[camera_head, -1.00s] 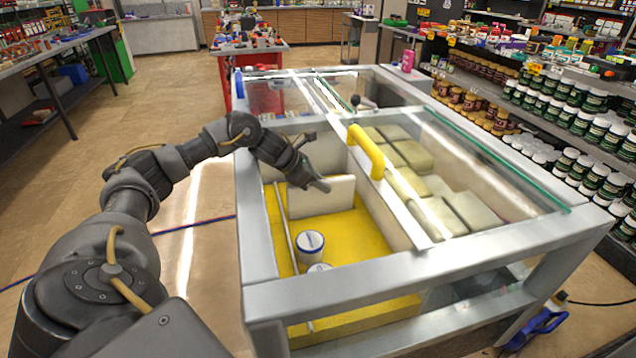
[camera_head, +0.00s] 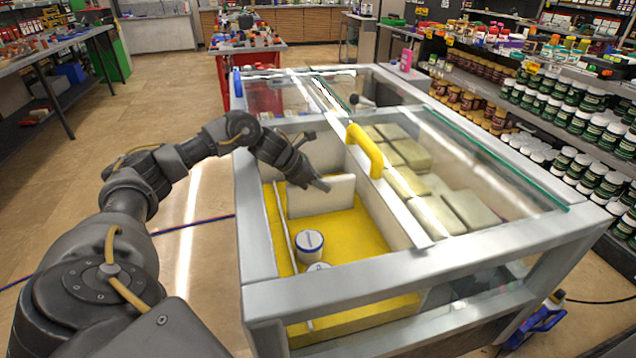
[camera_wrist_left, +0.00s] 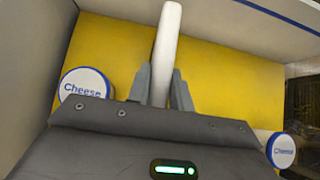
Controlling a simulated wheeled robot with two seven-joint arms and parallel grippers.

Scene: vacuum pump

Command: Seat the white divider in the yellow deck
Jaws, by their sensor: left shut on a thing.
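The white divider (camera_head: 320,198) stands upright over the yellow deck (camera_head: 355,237) inside the case's open left bay. My left gripper (camera_head: 322,185) is shut on its top edge. In the left wrist view, the divider (camera_wrist_left: 169,38) shows edge-on between the two fingers (camera_wrist_left: 161,88), with yellow deck (camera_wrist_left: 228,75) on both sides. The divider's lower edge looks close to or on the deck; I cannot tell whether it sits in a slot. My right gripper is not in view.
White tubs with blue-rimmed lids (camera_head: 309,243) stand on the deck nearer the front. In the wrist view, "Cheese" tubs lie left (camera_wrist_left: 84,90) and right (camera_wrist_left: 281,150). A yellow handle (camera_head: 365,150) and glass lid (camera_head: 485,165) are to the right.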

